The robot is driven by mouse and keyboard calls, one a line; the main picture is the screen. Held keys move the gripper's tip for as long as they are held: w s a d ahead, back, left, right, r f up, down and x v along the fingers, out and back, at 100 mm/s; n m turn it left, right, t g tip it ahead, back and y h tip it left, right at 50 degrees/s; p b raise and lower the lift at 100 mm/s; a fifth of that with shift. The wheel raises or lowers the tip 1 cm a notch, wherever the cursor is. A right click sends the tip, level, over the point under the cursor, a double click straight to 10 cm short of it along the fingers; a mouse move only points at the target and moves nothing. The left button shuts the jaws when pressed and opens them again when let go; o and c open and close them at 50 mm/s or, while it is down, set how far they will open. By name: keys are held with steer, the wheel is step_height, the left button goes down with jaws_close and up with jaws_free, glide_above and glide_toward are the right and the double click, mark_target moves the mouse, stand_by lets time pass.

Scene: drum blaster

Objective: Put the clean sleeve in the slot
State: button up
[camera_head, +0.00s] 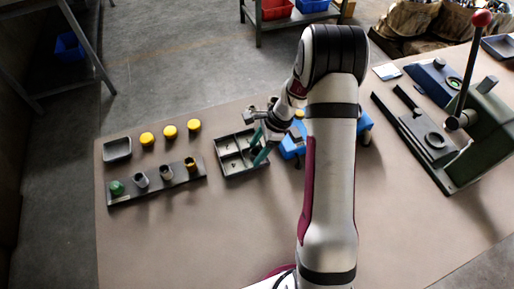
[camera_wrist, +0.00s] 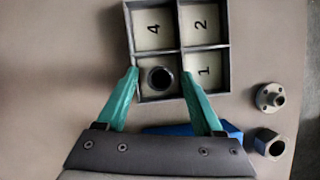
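A grey four-compartment tray (camera_head: 223,165) stands mid-table; it also shows in the wrist view (camera_wrist: 128,35), with floor numbers 4, 2 and 1 readable. A dark round sleeve (camera_wrist: 160,78) stands upright in its lower-left compartment, hiding any number there. I cannot tell whether it is clean. My gripper (camera_wrist: 160,73) is open, with its green fingertips on either side of the sleeve and a gap at both sides. In the head view my gripper (camera_head: 262,148) is at the tray's right side, partly hidden by my arm. Which place is the slot I cannot tell.
A dark rack (camera_head: 155,185) at left holds a green piece (camera_head: 117,187) and several cup-like parts. Yellow caps (camera_head: 170,132) and a small grey tray (camera_head: 117,150) lie behind it. A flanged part (camera_wrist: 270,97) and a hex piece (camera_wrist: 268,143) are right of the compartments. A lever press (camera_head: 485,125) stands far right.

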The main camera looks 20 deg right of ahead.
steer(key=w+v, duration=0.1)
steer(key=v, duration=1.1)
steer(key=s+a+r+n+h, duration=0.1)
steer(key=s+a+r+n, duration=0.75)
steer(key=s+a, duration=0.35)
steer(key=s+a+n+g+h, duration=0.1)
steer(key=s+n, duration=0.5)
steer(key=s, duration=0.8)
steer(key=shift+s+a+h, duration=0.3)
steer(key=shift+a+h, duration=0.1)
steer(key=shift+a, duration=0.2)
